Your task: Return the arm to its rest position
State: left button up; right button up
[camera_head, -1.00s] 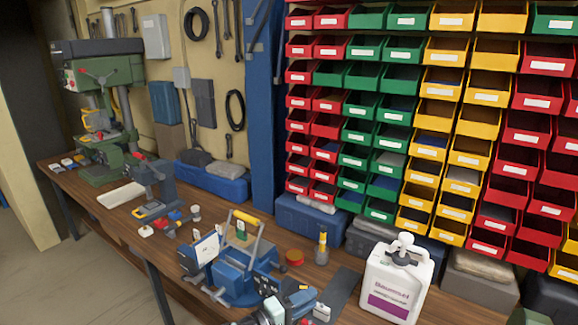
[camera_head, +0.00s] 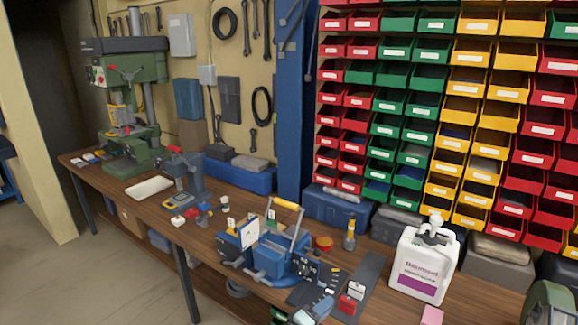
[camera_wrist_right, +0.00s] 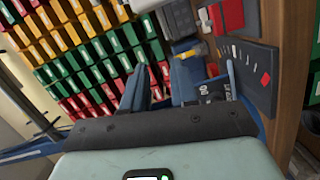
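My right gripper (camera_head: 307,292) is at the bottom edge of the head view, in front of the blue bench machine (camera_head: 272,258), and only partly in the picture. In the right wrist view its two dark fingers (camera_wrist_right: 160,82) stand apart with nothing seen between them. Past the gap, the coloured bins (camera_wrist_right: 100,60) show. My left gripper is in neither view.
The wooden bench (camera_head: 200,240) holds a drill press (camera_head: 125,100), a white jug (camera_head: 423,265), a red-and-white item (camera_head: 351,298) and a dark mat (camera_head: 368,270). The wall of bins (camera_head: 440,110) stands behind. Open floor (camera_head: 40,280) shows at left.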

jog(key=d+f+y, duration=0.4)
jog(key=d+f, duration=0.2)
jog(key=f, duration=0.5)
jog(key=s+d+f+m+g+y, duration=0.2)
jog(key=s+f+m+g+y, duration=0.3)
jog(key=s+f, duration=0.8)
jog(key=s+a+f+m+g+y, duration=0.2)
jog(key=s+f+m+g+y, duration=0.1)
jog(key=s, duration=0.9)
jog(key=s+a+f+m+g+y, duration=0.2)
jog(key=s+f+g+y, duration=0.2)
jog(key=s, duration=0.8)
jog(key=shift+s+a+m, duration=0.35)
jog(key=shift+s+m, duration=0.05)
jog(key=shift+f, duration=0.1)
